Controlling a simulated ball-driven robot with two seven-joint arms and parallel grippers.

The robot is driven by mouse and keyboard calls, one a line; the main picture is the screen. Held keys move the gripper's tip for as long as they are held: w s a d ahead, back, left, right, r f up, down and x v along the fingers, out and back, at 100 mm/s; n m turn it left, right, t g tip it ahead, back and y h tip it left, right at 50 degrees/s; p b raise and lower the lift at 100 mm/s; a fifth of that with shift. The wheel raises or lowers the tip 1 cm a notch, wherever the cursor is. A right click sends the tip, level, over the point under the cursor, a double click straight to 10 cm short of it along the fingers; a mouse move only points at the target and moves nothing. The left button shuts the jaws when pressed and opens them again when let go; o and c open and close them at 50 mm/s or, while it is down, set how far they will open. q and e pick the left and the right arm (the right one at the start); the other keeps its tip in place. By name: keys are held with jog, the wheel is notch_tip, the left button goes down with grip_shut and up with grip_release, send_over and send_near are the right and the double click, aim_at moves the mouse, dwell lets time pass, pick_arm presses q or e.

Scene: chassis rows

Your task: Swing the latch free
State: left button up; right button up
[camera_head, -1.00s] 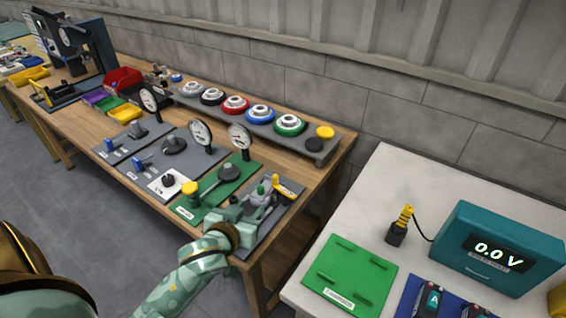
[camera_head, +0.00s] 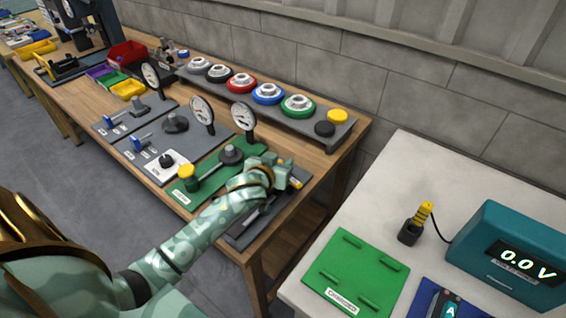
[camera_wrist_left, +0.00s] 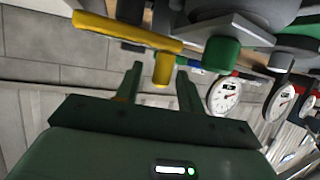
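The latch is on a dark grey plate (camera_head: 243,232) at the near right end of the wooden bench. Its yellow handle (camera_head: 295,184) shows just past my left gripper (camera_head: 290,172), whose hand and forearm cover most of the latch. In the left wrist view the handle is a long yellow bar (camera_wrist_left: 125,32) with a short yellow peg (camera_wrist_left: 162,70) pointing down. My left gripper (camera_wrist_left: 160,78) is open there, with the peg between its two fingertips and gaps on both sides. A green knob (camera_wrist_left: 221,56) is beside it. My right gripper is out of view.
A green plate (camera_head: 188,197) with a yellow knob and lever stands left of the latch. Dial gauges (camera_head: 243,115) stand behind. A raised shelf (camera_head: 318,147) holds coloured discs at the back. A white table with a teal meter (camera_head: 508,255) is across a gap.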

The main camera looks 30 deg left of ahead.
pick_arm(q)
jog(key=shift+x, duration=1)
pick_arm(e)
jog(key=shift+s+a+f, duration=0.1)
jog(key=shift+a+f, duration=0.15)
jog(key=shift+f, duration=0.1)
pick_arm(q)
grip_shut()
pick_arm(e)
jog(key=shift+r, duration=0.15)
